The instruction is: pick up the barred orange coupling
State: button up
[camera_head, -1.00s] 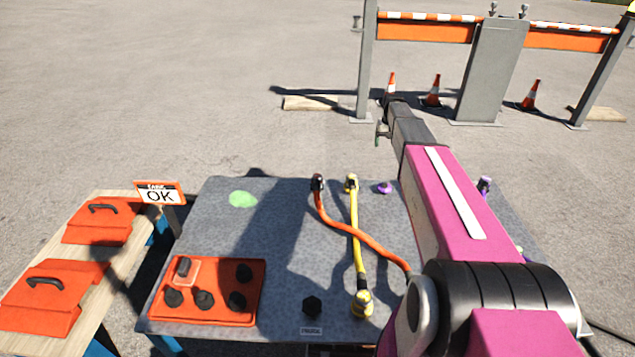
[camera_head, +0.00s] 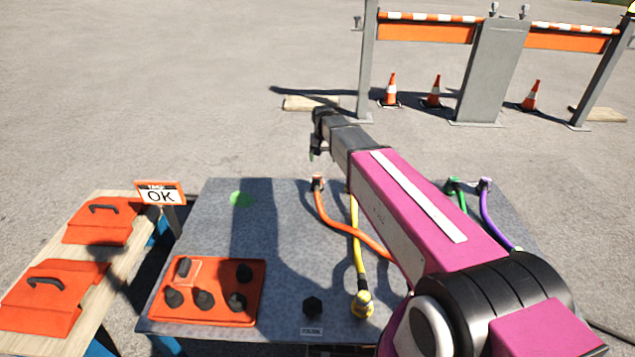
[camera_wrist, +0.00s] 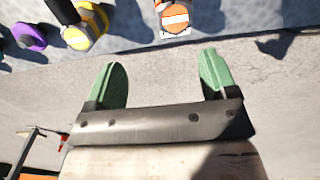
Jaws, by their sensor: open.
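The orange coupling (camera_head: 317,182) stands at the far edge of the grey table (camera_head: 280,240), at the end of an orange cable. In the wrist view its orange face with a pale bar (camera_wrist: 175,17) shows at the top, cut by the frame edge. My gripper (camera_head: 314,152) is beyond the table's far edge in the head view. In the wrist view my gripper (camera_wrist: 163,80) has its two green fingers wide apart with nothing between them. The coupling is ahead of the fingertips, nearer the right finger, and apart from them.
A yellow coupling (camera_wrist: 85,28) and a purple one (camera_wrist: 30,36) lie to the left in the wrist view. Green (camera_head: 453,185) and purple (camera_head: 485,186) cable ends stand at the table's right. An orange panel (camera_head: 207,290) with black knobs is front left. An OK sign (camera_head: 160,194) stands left.

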aim_at(317, 177)
jog(key=shift+s+a, duration=0.85)
jog(key=shift+a, duration=0.15)
jog(key=shift+f, duration=0.25)
notch_tip(317, 177, down, 10)
jog(key=shift+w+f, duration=0.1)
jog(key=shift+f, duration=0.05)
jog(key=c, duration=1.1)
